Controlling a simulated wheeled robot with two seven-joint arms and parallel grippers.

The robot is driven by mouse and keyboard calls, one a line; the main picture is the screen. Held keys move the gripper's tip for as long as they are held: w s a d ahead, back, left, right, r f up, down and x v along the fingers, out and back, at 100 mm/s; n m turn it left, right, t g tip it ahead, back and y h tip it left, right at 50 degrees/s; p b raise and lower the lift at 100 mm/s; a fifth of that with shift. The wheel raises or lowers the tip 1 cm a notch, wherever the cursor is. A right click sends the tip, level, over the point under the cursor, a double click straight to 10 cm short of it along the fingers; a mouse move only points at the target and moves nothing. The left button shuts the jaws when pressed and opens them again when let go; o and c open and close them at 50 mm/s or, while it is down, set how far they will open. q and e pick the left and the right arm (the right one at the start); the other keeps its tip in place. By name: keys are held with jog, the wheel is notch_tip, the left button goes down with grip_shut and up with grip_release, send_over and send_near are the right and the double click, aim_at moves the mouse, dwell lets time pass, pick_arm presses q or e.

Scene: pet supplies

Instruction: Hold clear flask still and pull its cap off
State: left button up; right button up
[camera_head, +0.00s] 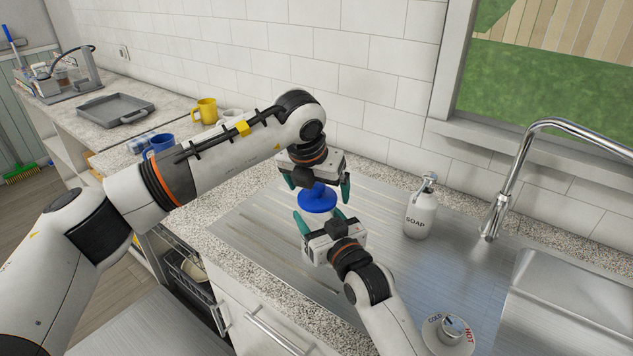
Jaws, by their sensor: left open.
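A blue cap (317,198), wide and round, shows between my two grippers over the steel draining board. The clear flask under it cannot be made out, as the cap and grippers cover that spot. My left gripper (317,184) is open, just behind and above the cap, with one teal finger on each side of it. My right gripper (319,214) comes from the front, its teal fingers spread apart just in front of and below the cap. Whether they touch the flask is hidden.
A white soap bottle (418,213) stands right of the grippers, before the chrome tap (500,190) and sink. Yellow (206,110) and blue (160,144) mugs and a grey tray (115,108) are on the left counter.

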aim_at(317, 184)
pick_arm(q)
jog(key=shift+c, duration=0.3)
jog(key=c, duration=1.1)
jog(key=shift+c, duration=0.2)
jog(key=shift+r, duration=0.2)
jog(key=shift+r, duration=0.9)
jog(key=shift+r, duration=0.15)
jog(key=shift+r, duration=1.9)
pick_arm(e)
jog(key=o, duration=1.5)
jog(key=shift+c, duration=0.2)
